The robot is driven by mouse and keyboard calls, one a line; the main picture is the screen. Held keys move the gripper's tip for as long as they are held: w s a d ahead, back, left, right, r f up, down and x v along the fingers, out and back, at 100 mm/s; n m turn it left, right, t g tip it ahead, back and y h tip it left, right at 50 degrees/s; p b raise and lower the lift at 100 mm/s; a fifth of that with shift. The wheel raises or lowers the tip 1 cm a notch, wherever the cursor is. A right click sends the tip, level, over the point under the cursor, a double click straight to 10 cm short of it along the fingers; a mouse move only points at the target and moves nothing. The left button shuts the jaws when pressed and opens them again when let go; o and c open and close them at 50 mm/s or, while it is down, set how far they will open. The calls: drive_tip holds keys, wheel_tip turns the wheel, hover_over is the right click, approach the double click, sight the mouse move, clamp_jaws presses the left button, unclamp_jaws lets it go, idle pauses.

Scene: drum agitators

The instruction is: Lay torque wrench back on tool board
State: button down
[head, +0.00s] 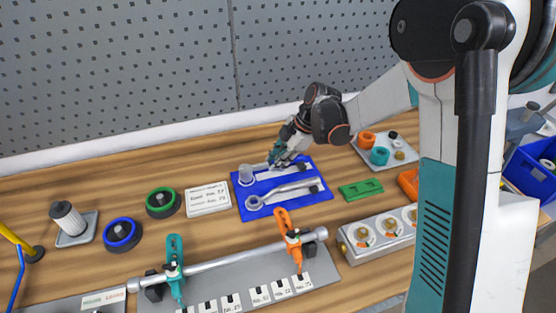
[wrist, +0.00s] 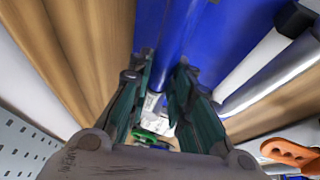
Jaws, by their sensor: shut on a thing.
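The blue tool board (head: 285,207) lies on the wooden bench in the middle of the head view. A grey tool with a round head (head: 245,174), which I take as the torque wrench, lies along the far side of the board. A silver ring spanner (head: 285,192) with a dark end lies along the near side. My gripper (head: 276,158) is low at the board's far edge, its fingers shut on the torque wrench. In the wrist view my gripper (wrist: 163,85) shows its two green fingers over the blue board; the grasp itself is partly hidden. I cannot tell whether the wrench touches the board.
A label card (head: 208,198) and a green ring (head: 162,202) lie left of the board. A shaft fixture with an orange clamp (head: 290,236) stands in front. A green block (head: 361,190) and a tray of knobs (head: 384,153) are right. The perforated wall rises close behind.

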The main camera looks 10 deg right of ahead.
drive_tip(key=shift+f, duration=0.3)
drive_tip(key=c, duration=1.4)
unclamp_jaws()
drive_tip(key=shift+o, duration=0.2)
drive_tip(key=v, duration=1.2)
drive_tip(key=s+d+r+m+t+h, duration=0.1)
drive_tip(key=s+d+r+m+t, duration=0.15)
drive_tip(key=s+m, duration=0.35)
drive_tip(key=s+d+r+m+t+h, duration=0.1)
drive_tip(key=s+r+m+h, duration=0.1)
drive_tip(key=s+r+m, duration=0.45)
drive_tip(key=s+d+f+m+t+h, duration=0.1)
drive_tip(key=s+d+f+m, duration=0.1)
drive_tip(key=s+m, duration=0.2)
drive_tip(key=s+d+f+m+t+h, duration=0.1)
drive_tip(key=s+m, duration=0.3)
drive_tip(key=s, duration=0.5)
drive_tip(key=shift+s+d+f, duration=0.25)
drive_tip(key=shift+d+f, duration=0.3)
